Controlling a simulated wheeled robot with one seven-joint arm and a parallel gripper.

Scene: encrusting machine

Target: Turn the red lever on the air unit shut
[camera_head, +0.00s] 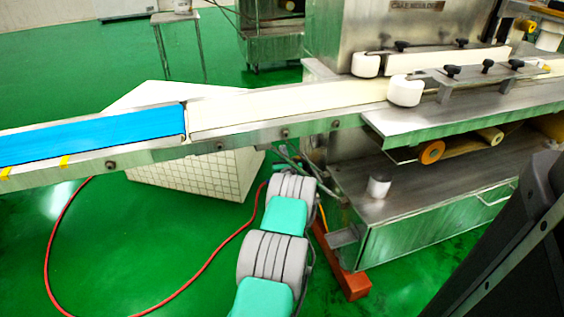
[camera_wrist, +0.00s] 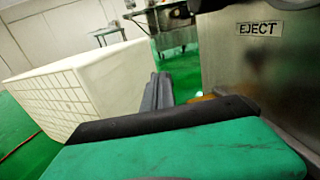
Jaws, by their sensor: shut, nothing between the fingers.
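My gripper (camera_wrist: 157,92) shows in the wrist view as dark grey fingers close together, with nothing seen between them. They point away past the green and black part of my own wrist. In the head view my arm reaches in under the conveyor, and the fingers cannot be made out clearly there. I cannot make out the red lever or the air unit in either view. A red hose (camera_head: 57,212) curves over the floor and ends near my arm.
The conveyor (camera_head: 290,104) with blue and cream belts crosses above my arm. A white tiled block (camera_head: 205,175) stands behind and left of it. The steel machine (camera_head: 400,205) with an orange foot (camera_head: 342,265) is close on the right. The green floor at left is open.

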